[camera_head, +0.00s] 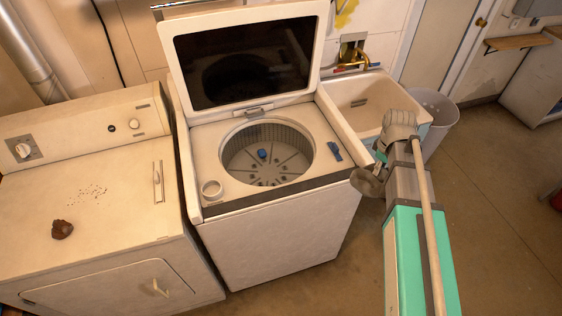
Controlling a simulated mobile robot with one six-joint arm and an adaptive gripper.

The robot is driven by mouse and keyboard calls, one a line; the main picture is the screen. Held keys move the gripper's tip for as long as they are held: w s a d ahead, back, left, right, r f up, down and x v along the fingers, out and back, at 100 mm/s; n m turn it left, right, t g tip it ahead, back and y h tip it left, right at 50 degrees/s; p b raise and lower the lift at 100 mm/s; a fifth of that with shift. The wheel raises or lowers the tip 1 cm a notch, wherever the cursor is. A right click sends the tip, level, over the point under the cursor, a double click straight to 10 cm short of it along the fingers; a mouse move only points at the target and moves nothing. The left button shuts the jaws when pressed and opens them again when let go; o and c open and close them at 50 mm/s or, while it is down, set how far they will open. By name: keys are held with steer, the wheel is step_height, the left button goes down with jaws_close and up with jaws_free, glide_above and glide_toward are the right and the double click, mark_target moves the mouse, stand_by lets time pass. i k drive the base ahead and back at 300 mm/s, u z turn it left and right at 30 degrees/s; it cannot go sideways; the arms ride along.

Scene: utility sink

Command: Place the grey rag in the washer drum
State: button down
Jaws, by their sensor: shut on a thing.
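The washer drum (238,160) is open at the top, and its lid (246,98) stands raised behind it. A small blue thing (262,153) shows at the drum's middle. My gripper (376,168) is to the right of the washer's top right edge, outside the drum. It is shut on a crumpled grey-brown cloth, which looks like the grey rag (368,184). The rag hangs beside the washer's front right corner; I cannot tell whether it touches the washer. My arm hides part of the gripper.
A blue piece (335,151) sits on the washer's top, right of the drum. The dryer (105,205) stands left, with a brown lump (62,229) on it. A grey bin (446,108) stands right of the sink.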

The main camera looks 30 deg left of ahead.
mark_target(256, 181)
steer(key=i, duration=1.1)
steer(key=u, duration=1.55)
steer(key=k, duration=0.65)
steer(key=z, duration=0.05)
